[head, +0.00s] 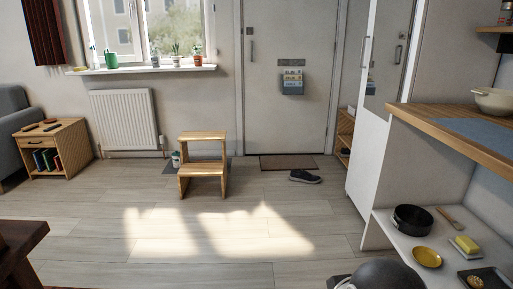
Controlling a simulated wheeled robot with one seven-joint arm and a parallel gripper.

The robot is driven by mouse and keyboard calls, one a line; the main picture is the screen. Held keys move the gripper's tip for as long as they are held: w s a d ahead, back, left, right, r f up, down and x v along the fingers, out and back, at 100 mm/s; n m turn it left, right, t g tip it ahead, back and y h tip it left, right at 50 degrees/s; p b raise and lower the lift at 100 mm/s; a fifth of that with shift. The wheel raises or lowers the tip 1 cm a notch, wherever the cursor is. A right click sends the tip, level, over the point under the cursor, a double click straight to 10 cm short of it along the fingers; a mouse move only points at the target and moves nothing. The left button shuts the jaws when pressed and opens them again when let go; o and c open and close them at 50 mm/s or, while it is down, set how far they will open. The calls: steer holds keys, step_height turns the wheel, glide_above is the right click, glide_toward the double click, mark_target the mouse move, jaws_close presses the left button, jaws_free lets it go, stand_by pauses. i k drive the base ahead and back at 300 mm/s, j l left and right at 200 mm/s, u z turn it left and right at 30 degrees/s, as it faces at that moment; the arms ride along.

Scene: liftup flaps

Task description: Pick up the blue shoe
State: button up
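A dark, bluish-looking shoe (304,177) with a pale sole edge lies on the wooden floor, just in front of the right end of the brown doormat (288,162) by the door. It appears to rest upright, apart from any furniture. My gripper is not in view; only a dark rounded part of my own arm shows at the bottom right, far from the shoe.
A wooden step stool (203,165) stands left of the shoe. A narrow wooden rack (345,137) is behind right. A white cabinet panel (370,150) and low shelf with dishes (448,250) bound the right side. The sunlit middle floor (215,230) is clear.

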mark_target(301, 175)
steer(key=i+j+z, duration=0.15)
steer(key=i, duration=2.2)
steer(key=i+l+z, duration=0.1)
steer(key=i+z, duration=0.4)
steer(key=i, duration=0.3)
steer(key=i+j+z, duration=0.25)
steer(key=i+z, duration=0.25)
steer(key=i, duration=0.3)
steer(key=i+l, duration=0.2)
steer(key=i, duration=0.25)
steer(key=i+l, duration=0.2)
steer(key=i, duration=0.25)
